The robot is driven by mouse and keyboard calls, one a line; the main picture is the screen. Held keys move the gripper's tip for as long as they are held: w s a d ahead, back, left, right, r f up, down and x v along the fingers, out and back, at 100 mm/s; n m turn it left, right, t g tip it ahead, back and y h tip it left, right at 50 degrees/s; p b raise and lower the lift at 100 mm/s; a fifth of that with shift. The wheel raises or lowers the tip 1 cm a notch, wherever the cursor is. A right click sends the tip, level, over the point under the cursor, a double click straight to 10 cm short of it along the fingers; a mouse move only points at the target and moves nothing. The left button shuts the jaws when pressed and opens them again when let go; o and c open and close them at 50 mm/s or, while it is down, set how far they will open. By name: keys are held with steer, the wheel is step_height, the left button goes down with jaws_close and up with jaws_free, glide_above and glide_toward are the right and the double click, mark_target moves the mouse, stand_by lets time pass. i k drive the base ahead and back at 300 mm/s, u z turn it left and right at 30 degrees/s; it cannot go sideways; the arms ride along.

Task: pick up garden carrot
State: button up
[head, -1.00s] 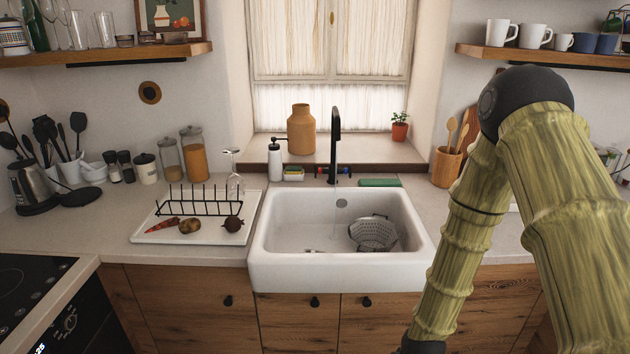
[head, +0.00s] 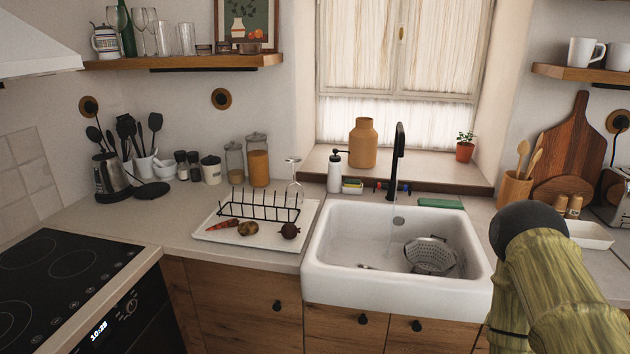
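The garden carrot (head: 222,225) is a small orange-red root lying on the front left of a white tray (head: 215,238) on the counter, left of the sink. A brown potato-like vegetable (head: 247,229) and a dark round beet-like one (head: 290,231) lie to its right on the same tray. A black wire dish rack stands just behind them. My arm shows at the lower right, far from the carrot. My gripper is outside the view.
The white sink (head: 330,285) holds a grey colander (head: 433,256), with a black faucet (head: 396,165) behind it. A wine glass (head: 294,180) stands at the rack's right end. A black cooktop (head: 55,262) is at the left. The counter left of the tray is clear.

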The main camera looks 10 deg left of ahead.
mark_target(232, 222)
steer(key=u, duration=0.4)
steer(key=k, duration=0.5)
steer(key=u, duration=1.2)
steer(key=i, duration=1.05)
steer(key=z, duration=0.25)
